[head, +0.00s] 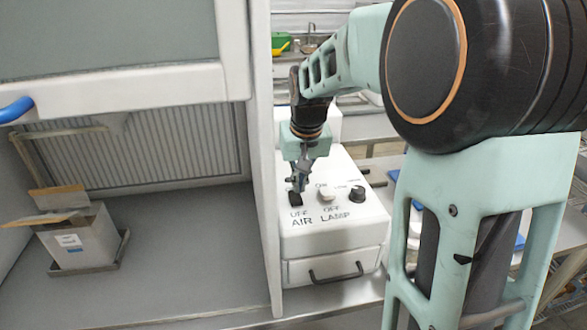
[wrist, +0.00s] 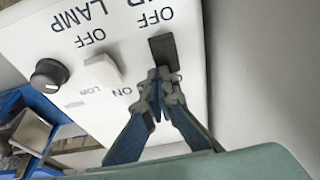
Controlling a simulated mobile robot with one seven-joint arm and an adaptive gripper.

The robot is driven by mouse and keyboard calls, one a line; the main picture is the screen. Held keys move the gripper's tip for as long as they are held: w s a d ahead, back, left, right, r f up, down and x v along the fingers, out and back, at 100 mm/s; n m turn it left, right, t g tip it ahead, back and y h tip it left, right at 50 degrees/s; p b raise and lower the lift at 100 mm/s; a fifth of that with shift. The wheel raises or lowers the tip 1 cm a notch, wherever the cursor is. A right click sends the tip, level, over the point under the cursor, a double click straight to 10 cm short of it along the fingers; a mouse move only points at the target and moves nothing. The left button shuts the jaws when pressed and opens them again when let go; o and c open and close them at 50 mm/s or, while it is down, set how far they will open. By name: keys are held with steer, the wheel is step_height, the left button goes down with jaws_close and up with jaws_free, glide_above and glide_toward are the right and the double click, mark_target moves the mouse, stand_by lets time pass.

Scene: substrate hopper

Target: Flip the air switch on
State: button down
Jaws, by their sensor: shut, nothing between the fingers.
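The white control box (head: 335,235) stands right of the hood's side wall. Its black air switch (head: 295,199) is above the AIR label and also shows in the wrist view (wrist: 163,49). The OFF mark is at the switch's upper end in the wrist view. My gripper (head: 299,186) is shut and empty, pointing down at the switch. In the wrist view its fingertips (wrist: 160,76) are at the switch's lower end, opposite OFF, and hide that end. Whether they touch it, and which way the switch is tilted, I cannot tell.
The white lamp switch (head: 327,193) and a black knob (head: 357,194) sit beside the air switch. The box has a drawer handle (head: 336,272) in front. The hood's side wall (head: 264,170) is close on the left. An open carton (head: 78,240) stands inside the hood.

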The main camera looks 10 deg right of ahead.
mark_target(301, 196)
steer(key=shift+w+f, duration=0.1)
steer(key=shift+s, duration=0.2)
steer(key=shift+s+r+b, duration=0.2)
steer(key=shift+s+b, duration=0.15)
steer(key=shift+s, duration=0.3)
steer(key=shift+r, duration=0.15)
step_height(301, 196, up, 14)
steer(key=p, duration=0.2)
steer(key=shift+p, duration=0.4)
steer(key=shift+w, duration=0.1)
